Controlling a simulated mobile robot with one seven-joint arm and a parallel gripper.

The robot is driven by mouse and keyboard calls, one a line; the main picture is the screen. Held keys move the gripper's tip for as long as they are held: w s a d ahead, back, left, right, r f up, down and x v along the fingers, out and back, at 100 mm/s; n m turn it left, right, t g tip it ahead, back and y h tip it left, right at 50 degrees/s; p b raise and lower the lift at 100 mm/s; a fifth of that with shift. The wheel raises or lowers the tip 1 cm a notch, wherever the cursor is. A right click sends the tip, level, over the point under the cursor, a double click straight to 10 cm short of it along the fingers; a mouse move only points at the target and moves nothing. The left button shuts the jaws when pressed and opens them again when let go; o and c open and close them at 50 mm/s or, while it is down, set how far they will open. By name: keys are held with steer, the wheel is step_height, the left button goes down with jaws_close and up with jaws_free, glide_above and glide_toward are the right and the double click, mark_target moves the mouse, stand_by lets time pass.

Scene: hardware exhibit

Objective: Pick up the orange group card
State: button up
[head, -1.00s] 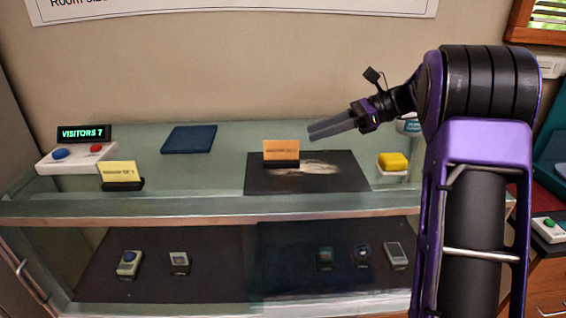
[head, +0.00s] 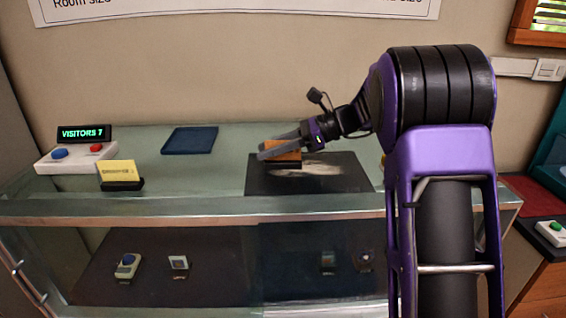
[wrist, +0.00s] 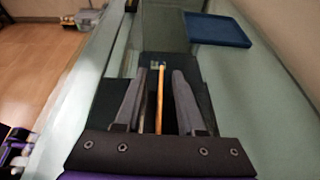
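The orange group card (head: 281,154) stands upright in a dark holder (head: 284,165) on the black mat (head: 262,184) on top of the glass case. My gripper (head: 280,149) is at the card, its fingers covering part of it in the head view. In the wrist view the card (wrist: 160,95) shows edge-on as a thin orange strip between the two fingers of my gripper (wrist: 159,98). The fingers are open, with a gap on each side of the card; the gap on the left is narrower.
A yellow card (head: 118,171) in a dark holder stands at the front left. Behind it are a white box with blue and red buttons (head: 75,157) and a lit VISITORS display (head: 84,133). A dark blue tray (head: 189,140) lies at the back. The case top (head: 215,175) between is clear.

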steer(key=shift+c, duration=0.3)
jaws_close()
stand_by(1.1)
